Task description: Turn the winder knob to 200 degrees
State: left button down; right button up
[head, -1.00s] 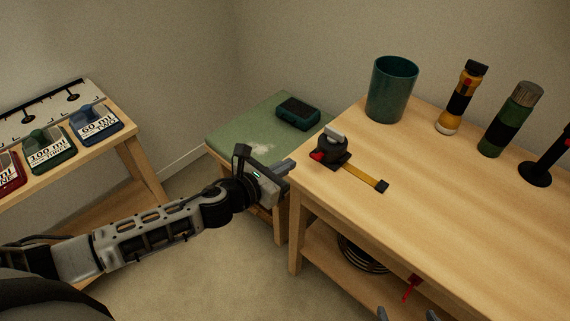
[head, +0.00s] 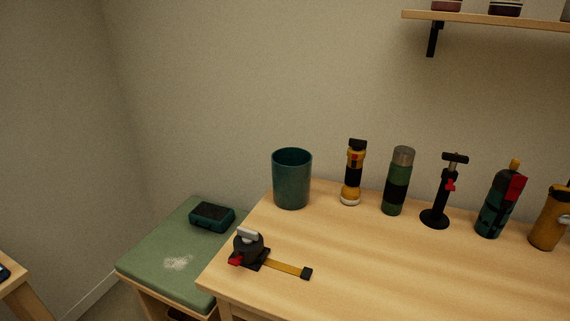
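A black winder (head: 249,250) sits near the left front corner of the wooden table. On its top is a light grey bar-shaped knob (head: 247,234). A red part (head: 236,261) sticks out at its front left. A yellow strap (head: 286,268) runs from it to the right across the table and ends in a black end piece (head: 307,273). The knob's exact angle is too small to read. Neither of my grippers is in view.
A teal cup (head: 292,180), a yellow flashlight (head: 352,174), a green bottle (head: 398,182), a black stand (head: 436,218) and other items line the table's (head: 400,280) back. A green-topped stool (head: 155,258) with a teal case (head: 212,217) stands left. The table's middle is clear.

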aim_at(248, 236)
jog(key=z, duration=0.45)
jog(key=k, duration=0.3)
jog(key=u, duration=1.6)
jog(key=i, duration=0.7)
jog(key=z, duration=0.25)
